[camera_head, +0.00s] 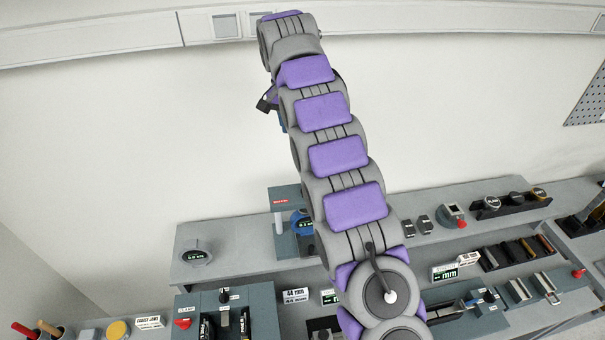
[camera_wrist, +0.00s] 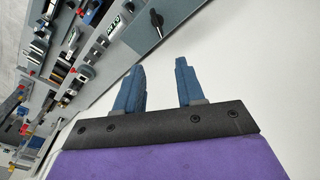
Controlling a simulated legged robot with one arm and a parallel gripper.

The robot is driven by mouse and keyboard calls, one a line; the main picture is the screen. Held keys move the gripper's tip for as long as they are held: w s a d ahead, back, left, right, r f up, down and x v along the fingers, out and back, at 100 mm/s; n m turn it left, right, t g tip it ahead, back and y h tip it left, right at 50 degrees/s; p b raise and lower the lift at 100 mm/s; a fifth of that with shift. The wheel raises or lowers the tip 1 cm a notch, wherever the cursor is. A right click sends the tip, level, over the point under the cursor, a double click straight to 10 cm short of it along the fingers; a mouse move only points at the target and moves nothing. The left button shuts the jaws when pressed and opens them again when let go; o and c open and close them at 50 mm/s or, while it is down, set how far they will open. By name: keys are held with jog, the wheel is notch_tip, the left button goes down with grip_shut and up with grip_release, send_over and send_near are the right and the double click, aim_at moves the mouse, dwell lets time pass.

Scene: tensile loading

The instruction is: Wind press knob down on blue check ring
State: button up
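A blue round gauge-like ring (camera_head: 301,222) with a small display sits in a grey-blue press frame (camera_head: 284,196) on the bench, left of my arm; my arm hides its right side. The press knob is not seen in the head view. In the wrist view a black knob (camera_wrist: 156,20) stands on a grey plate (camera_wrist: 147,40) beyond my fingertips; I cannot tell for sure that it is the press knob. My gripper (camera_wrist: 158,70) has two blue fingers apart with nothing between them. In the head view it is mostly hidden behind my raised arm, high above the bench.
A round dial stand (camera_head: 196,256) is left of the press. A grey clamp unit (camera_head: 225,312) with a red tag is at the front left. Blocks, racks and labelled displays (camera_head: 445,272) fill the right shelves.

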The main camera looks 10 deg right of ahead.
jog(key=d+f+b, duration=0.1)
jog(key=f, duration=0.6)
jog(key=w+d+f+n+y+b, duration=0.1)
jog(key=f, duration=0.7)
jog(key=d+f+n+b, duration=0.1)
jog(key=f+b, duration=0.1)
jog(key=f, duration=0.5)
jog(key=shift+w+d+f+g, duration=0.15)
jog(key=shift+d+g, duration=0.1)
jog(key=shift+g, duration=0.15)
jog(key=shift+d+f, duration=0.15)
jog(key=shift+f, duration=0.2)
jog(key=shift+a, duration=0.2)
jog(key=c, duration=0.5)
jog(key=shift+d, duration=0.1)
grip_shut()
